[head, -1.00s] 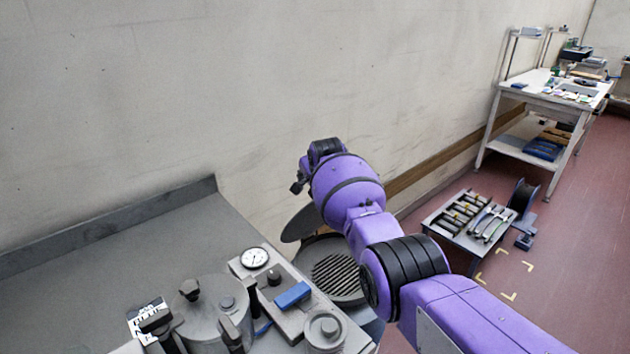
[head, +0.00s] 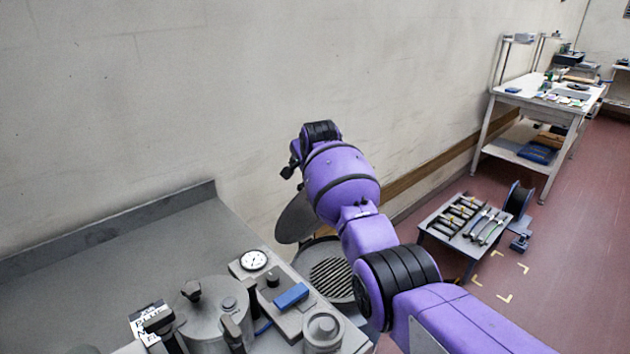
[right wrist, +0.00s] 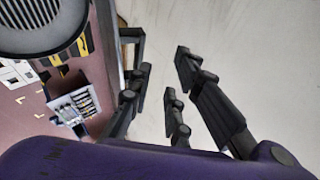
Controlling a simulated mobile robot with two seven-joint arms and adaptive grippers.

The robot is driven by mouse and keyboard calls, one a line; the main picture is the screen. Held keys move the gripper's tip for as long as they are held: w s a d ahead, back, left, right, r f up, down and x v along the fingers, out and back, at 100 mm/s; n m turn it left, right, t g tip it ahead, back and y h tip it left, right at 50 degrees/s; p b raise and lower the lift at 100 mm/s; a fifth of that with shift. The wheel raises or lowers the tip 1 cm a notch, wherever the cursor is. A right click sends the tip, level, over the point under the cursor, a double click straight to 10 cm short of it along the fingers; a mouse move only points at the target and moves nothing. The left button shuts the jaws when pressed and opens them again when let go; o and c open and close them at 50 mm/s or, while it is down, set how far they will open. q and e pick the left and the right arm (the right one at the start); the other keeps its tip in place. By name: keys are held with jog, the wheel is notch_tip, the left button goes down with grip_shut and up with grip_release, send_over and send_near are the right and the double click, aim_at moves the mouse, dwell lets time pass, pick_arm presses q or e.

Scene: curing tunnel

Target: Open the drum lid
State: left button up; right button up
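The drum (head: 330,273) stands beyond the right end of the grey bench, its round mouth showing a dark slatted grille. Its lid (head: 295,219), a grey disc, stands steeply tilted up at the drum's far side, partly hidden behind my right arm. The drum's grille also shows at the top left of the right wrist view (right wrist: 42,22). My right gripper (right wrist: 160,77) is open with its fingers spread, and only bare wall shows between them. In the head view its dark end (head: 292,166) is above the lid; I cannot tell whether it touches it. My left gripper is not in view.
The grey bench (head: 110,268) carries a lidded pot (head: 208,310), a dial gauge (head: 254,260) and a blue block (head: 291,295). A low rack of tools (head: 466,224) stands on the floor at right, with a white workbench (head: 548,98) behind. The wall is close behind the drum.

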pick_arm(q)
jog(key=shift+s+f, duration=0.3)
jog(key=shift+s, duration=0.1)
pick_arm(e)
jog(key=shift+g, duration=0.5)
jog(key=shift+s+d+f, duration=0.35)
jog(key=shift+s+d, duration=0.1)
jog(key=shift+s, duration=0.25)
jog(key=shift+s+d+f, duration=0.3)
jog(key=shift+s+d, duration=0.1)
jog(key=shift+s, duration=0.3)
jog(key=shift+s+d+f, duration=0.35)
jog(key=shift+s+d, duration=0.1)
jog(key=shift+s, duration=0.25)
